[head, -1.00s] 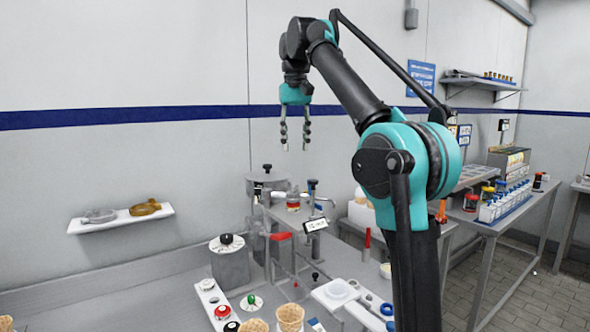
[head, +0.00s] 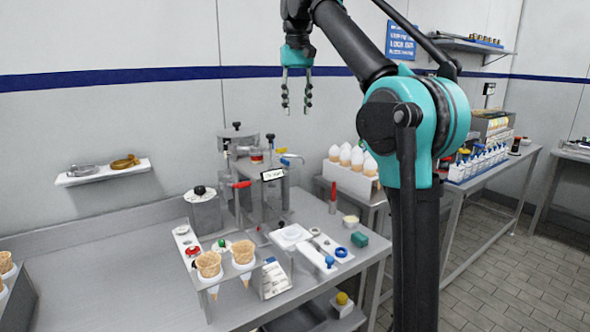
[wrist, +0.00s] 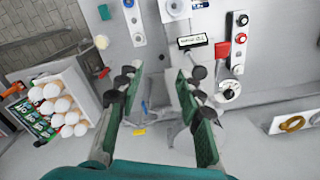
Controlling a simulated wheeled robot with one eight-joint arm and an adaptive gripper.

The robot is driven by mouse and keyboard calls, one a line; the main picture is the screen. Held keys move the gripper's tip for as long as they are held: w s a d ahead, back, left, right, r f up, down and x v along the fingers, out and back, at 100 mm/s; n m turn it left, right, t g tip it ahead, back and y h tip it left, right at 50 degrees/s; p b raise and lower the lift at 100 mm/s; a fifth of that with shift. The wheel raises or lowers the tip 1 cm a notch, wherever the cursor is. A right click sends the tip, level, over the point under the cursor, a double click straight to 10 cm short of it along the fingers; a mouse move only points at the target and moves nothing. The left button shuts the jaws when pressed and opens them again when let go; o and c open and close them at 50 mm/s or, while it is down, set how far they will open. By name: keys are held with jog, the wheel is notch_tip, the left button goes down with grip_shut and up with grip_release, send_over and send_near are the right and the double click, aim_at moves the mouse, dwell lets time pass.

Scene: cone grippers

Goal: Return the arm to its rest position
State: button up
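My gripper (head: 297,92) hangs fingers-down from my raised arm in the upper middle of the head view, in front of the white wall and above the grey machine. Its two fingers stand apart with nothing between them. In the wrist view my gripper (wrist: 155,95) also shows its green finger pads spread and empty. My upper arm slopes down to the right to the large teal joint. The top of the wrist is cut off by the picture's upper edge.
The grey machine (head: 262,170) stands on the steel table (head: 110,270) below the gripper. Two waffle cones (head: 209,264) sit in a holder at the front. White-topped cones (head: 350,158) stand in a rack to the right. A wall shelf (head: 100,173) is at left. Air around the gripper is clear.

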jog(key=s+d+f+m+t, duration=0.1)
jog(key=d+f, duration=0.4)
jog(key=f, duration=0.7)
jog(key=s+d+f+t, duration=0.1)
jog(key=d+f, duration=0.4)
jog(key=f, duration=0.8)
jog(key=s+d+f+t, duration=0.1)
jog(key=s+d+f, duration=0.3)
jog(key=s+f, duration=0.7)
jog(key=s+d+f+m+t, duration=0.1)
jog(key=s+d+f, duration=0.3)
jog(key=s+f, duration=0.6)
notch_tip(320, 180, down, 5)
jog(key=shift+s+d, duration=0.25)
jog(key=shift+s, duration=0.1)
jog(key=shift+o, duration=0.6)
